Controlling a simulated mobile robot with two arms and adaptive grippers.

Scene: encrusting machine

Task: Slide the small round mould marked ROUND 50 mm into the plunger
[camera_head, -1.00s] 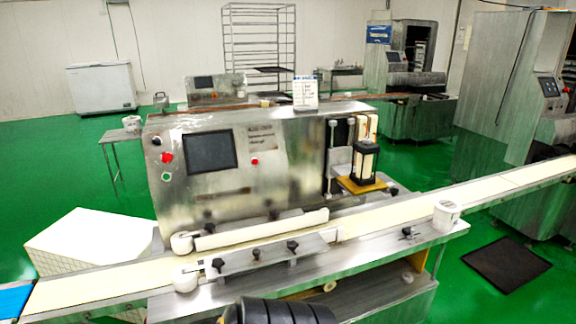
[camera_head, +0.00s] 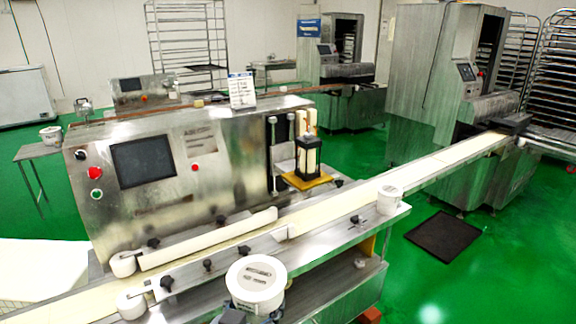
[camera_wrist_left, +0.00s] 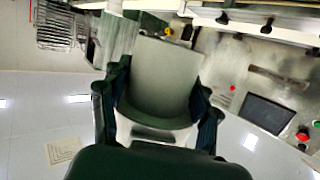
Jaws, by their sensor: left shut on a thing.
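A white round mould (camera_head: 255,285) with dark print on its lid is at the bottom middle of the head view, in front of the machine. The print is too small to read. In the left wrist view my left gripper (camera_wrist_left: 156,80) is shut around the pale mould (camera_wrist_left: 160,88), with a dark finger on each side. In the head view only a dark bit of the gripper shows below it. The black-framed plunger unit (camera_head: 308,158) stands over a yellow plate (camera_head: 306,181) at the machine's right end, apart from the held mould. My right gripper is not in view.
The steel machine (camera_head: 150,200) with a dark screen fills the left middle. A pale conveyor belt (camera_head: 440,162) runs along its front. One more (camera_head: 50,135) sits on a side table.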

